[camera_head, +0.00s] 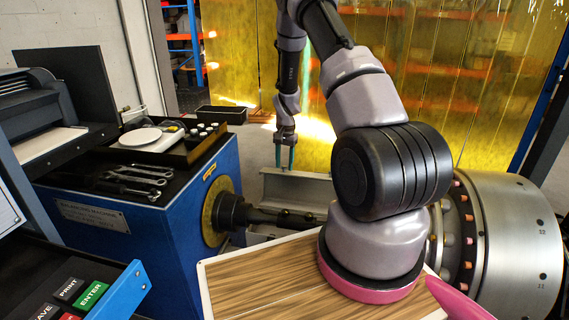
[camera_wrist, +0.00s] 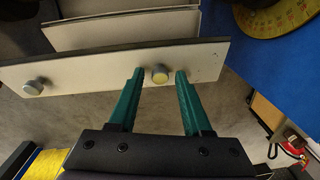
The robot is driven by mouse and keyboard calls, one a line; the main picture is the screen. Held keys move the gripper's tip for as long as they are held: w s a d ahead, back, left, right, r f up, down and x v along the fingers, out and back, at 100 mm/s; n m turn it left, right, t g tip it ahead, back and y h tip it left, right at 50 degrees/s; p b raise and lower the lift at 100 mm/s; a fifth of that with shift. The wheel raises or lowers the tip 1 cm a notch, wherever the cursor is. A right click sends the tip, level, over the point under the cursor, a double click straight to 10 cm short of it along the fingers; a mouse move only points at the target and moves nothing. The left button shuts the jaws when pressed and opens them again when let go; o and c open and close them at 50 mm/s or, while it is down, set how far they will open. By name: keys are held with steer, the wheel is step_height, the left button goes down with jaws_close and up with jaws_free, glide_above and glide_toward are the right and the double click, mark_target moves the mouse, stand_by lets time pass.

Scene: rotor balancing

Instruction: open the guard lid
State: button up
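The guard lid (camera_wrist: 100,66) shows in the wrist view as a long pale panel with a dark edge, slanting across the upper left. It carries two round metal knobs, one at the left (camera_wrist: 34,87) and one near the middle (camera_wrist: 160,74). My gripper (camera_wrist: 159,74) has its green fingers open, one on each side of the middle knob, with a gap visible on both sides. In the head view my gripper (camera_head: 285,160) points down at the far end of the light grey guard (camera_head: 300,188) around the shaft. The knobs are not discernible there.
The blue balancing machine (camera_head: 185,240) stands at the left, with wrenches (camera_head: 140,180) and a tray on top. A large metal rotor (camera_head: 515,245) is at the right. My arm hides part of the shaft between. A yellow curtain (camera_head: 440,90) hangs behind.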

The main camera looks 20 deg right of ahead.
jaws_close()
stand_by(1.2)
